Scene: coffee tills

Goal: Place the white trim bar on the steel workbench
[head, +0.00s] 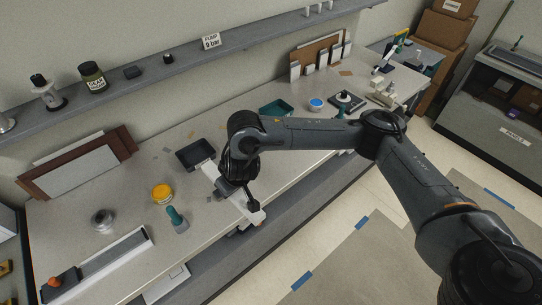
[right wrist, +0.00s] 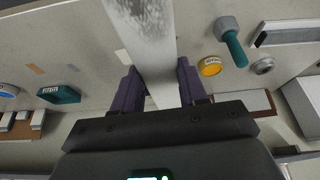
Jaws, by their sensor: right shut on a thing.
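The white trim bar (head: 209,171) is in my right gripper (head: 238,192) over the front part of the steel workbench (head: 60,215). In the head view the gripper and wrist hide the bar's middle, and both ends show. In the right wrist view the bar (right wrist: 153,55) runs lengthwise between the two dark fingers of the gripper (right wrist: 157,82), which are shut on it. I cannot tell whether the bar touches the bench top. My left gripper is not in view.
Left of the bar are a yellow tin (head: 162,194), a teal-handled tool (head: 176,219) and a round metal piece (head: 102,219). A dark tray (head: 195,154) is close behind the bar. A teal bin (head: 276,111) stands farther back. A shelf (head: 190,55) runs along the wall.

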